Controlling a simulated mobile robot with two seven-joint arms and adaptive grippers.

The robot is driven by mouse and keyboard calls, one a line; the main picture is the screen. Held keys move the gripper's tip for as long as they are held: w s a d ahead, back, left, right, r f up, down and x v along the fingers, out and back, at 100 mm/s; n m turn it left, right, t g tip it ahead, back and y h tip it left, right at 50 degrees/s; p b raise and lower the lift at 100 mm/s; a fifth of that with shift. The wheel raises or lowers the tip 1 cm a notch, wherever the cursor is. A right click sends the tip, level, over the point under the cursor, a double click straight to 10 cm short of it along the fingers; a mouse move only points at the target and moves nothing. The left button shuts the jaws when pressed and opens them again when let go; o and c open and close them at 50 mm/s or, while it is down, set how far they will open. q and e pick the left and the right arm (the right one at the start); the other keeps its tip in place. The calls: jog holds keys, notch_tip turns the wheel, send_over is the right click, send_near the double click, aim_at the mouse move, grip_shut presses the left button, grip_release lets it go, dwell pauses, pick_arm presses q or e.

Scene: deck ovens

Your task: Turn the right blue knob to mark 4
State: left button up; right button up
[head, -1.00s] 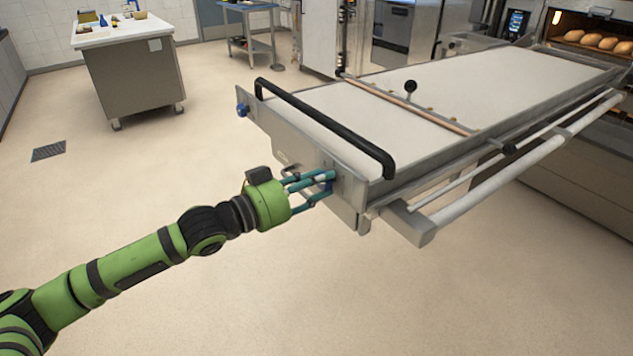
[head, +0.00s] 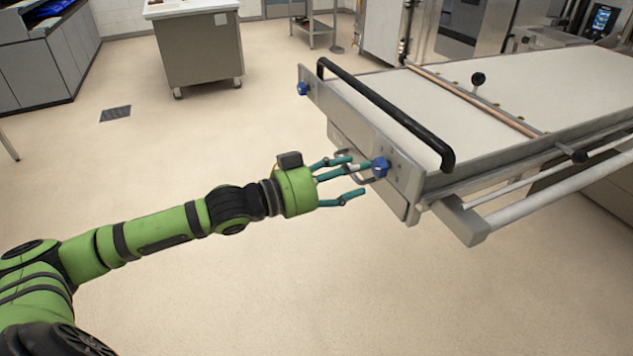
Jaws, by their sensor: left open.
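The right blue knob (head: 380,167) sits on the end plate of the loader, near its right corner. A second blue knob (head: 302,89) is at the far left of the same plate. My left gripper (head: 357,178) is open, its teal fingers pointing at the right knob from the left. The fingertips are just short of the knob and look apart from it; nothing is held. The knob's marks are too small to read. My right gripper is not in view.
The loader (head: 415,175) has a black push handle (head: 385,110) above the knobs and a pale belt on top. A metal counter (head: 200,45) stands at the back left. The floor around my arm is clear.

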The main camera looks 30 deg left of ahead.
pick_arm(q)
jog(key=v, duration=0.7)
jog(key=shift+s, duration=0.2)
jog(key=shift+a+r, duration=0.1)
dwell(0.6)
